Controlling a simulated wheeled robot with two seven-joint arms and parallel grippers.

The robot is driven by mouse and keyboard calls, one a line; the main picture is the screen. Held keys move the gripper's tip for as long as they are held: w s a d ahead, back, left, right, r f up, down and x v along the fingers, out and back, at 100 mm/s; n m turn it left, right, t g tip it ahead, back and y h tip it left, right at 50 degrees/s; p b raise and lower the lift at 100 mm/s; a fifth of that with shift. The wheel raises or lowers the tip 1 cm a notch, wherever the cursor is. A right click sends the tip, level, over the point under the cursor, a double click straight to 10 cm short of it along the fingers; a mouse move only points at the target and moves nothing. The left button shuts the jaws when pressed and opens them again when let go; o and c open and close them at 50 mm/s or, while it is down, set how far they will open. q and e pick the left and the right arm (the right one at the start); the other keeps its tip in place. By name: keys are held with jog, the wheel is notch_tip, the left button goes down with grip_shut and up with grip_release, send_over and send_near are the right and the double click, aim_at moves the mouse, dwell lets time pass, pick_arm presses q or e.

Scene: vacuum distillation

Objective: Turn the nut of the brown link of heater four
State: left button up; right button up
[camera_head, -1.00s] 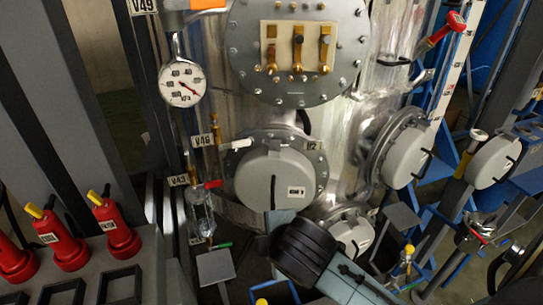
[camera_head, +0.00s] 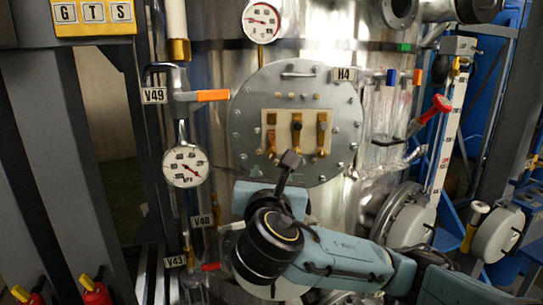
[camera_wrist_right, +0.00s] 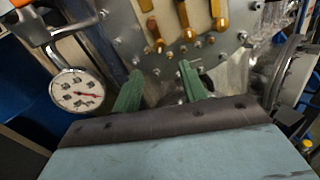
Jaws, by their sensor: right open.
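The round grey plate of heater four (camera_head: 345,110), labelled H4, is on the silver vessel. Its pale panel carries a left link (camera_head: 271,142), a middle link (camera_head: 297,140) with a dark knob and a right link (camera_head: 323,132), all brass or brown in tone. I cannot tell which is the brown link. In the wrist view the left link (camera_wrist_right: 154,32), middle link (camera_wrist_right: 185,20) and right link (camera_wrist_right: 218,12) are above my fingers, with small nuts around them. My right gripper (camera_head: 287,178) is open and empty, below the panel; its green fingers (camera_wrist_right: 160,87) point towards the plate. My left gripper is out of view.
A pressure gauge (camera_head: 185,166) and valve V49 with an orange handle (camera_head: 212,95) are left of the plate. A red-handled valve (camera_head: 440,103) is at the right. Below my arm a round grey cover (camera_head: 262,287) is partly hidden.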

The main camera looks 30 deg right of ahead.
aim_at(272, 154)
jog(key=p+x, duration=0.1)
jog(key=x, duration=0.9)
jog(key=shift+w+d+p, duration=0.15)
jog(key=shift+p, duration=0.2)
grip_shut()
